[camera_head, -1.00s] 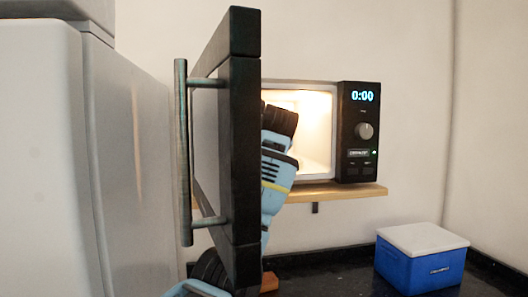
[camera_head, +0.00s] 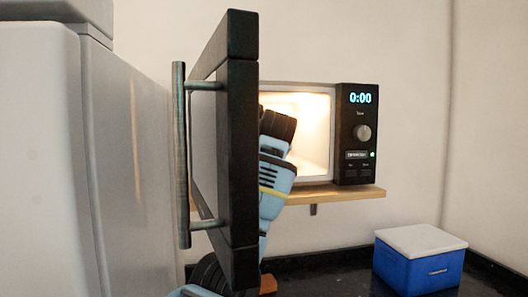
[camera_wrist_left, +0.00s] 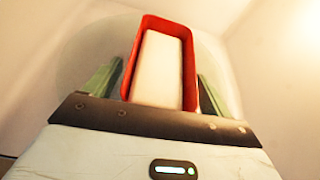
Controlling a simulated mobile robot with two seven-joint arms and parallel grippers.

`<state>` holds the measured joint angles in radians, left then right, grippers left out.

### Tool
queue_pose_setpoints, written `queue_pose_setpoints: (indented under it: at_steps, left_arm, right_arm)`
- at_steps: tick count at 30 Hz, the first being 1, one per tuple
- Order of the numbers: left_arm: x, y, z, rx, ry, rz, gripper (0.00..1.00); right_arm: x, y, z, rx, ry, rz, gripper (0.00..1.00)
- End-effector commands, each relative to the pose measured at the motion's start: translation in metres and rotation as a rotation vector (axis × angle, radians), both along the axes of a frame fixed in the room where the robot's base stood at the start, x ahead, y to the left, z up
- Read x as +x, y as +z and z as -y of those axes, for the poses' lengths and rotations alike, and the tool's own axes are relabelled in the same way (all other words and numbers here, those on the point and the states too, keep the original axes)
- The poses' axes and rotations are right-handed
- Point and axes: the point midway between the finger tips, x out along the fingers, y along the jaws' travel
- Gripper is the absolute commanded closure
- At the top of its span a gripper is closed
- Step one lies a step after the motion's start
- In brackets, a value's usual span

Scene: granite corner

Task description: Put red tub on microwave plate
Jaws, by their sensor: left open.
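The red tub (camera_wrist_left: 189,72), with a pale inside, is in the left wrist view between the two green fingers of my left gripper (camera_wrist_left: 158,72). The fingers are open, with a narrow gap visible on each side of the tub. A faint, round, clear microwave plate (camera_wrist_left: 72,62) shows around and behind the tub. I cannot tell exactly how the tub touches it. In the head view my left arm reaches into the lit microwave (camera_head: 318,135); the gripper, tub and plate are hidden there. My right gripper is not in view.
The open microwave door (camera_head: 243,150), with a long handle, stands in front of my left arm. The microwave sits on a wooden shelf (camera_head: 345,193). A grey fridge (camera_head: 125,170) is at left. A blue box with a white lid (camera_head: 420,262) stands on the dark counter.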

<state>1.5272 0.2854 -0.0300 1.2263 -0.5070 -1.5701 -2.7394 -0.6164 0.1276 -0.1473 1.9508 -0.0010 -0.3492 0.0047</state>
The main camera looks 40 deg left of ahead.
Motion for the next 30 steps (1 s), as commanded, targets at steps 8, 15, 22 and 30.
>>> queue_pose_setpoints:
  at_steps: [8, 15, 22, 30]
  left_arm:
    - [-0.021, 0.017, 0.025, 0.002, -0.001, 0.005, 0.17]
    - [-0.050, 0.036, 0.059, 0.002, -0.002, 0.006, 0.17]
    - [-0.067, 0.046, 0.080, 0.001, -0.001, 0.003, 0.17]
    - [-0.072, 0.048, 0.085, 0.001, -0.001, 0.001, 0.17]
  right_arm:
    - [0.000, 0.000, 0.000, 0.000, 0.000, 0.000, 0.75]
    - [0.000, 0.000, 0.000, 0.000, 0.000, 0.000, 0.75]
    - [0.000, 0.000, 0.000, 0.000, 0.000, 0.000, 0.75]
    - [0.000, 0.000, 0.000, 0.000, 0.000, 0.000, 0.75]
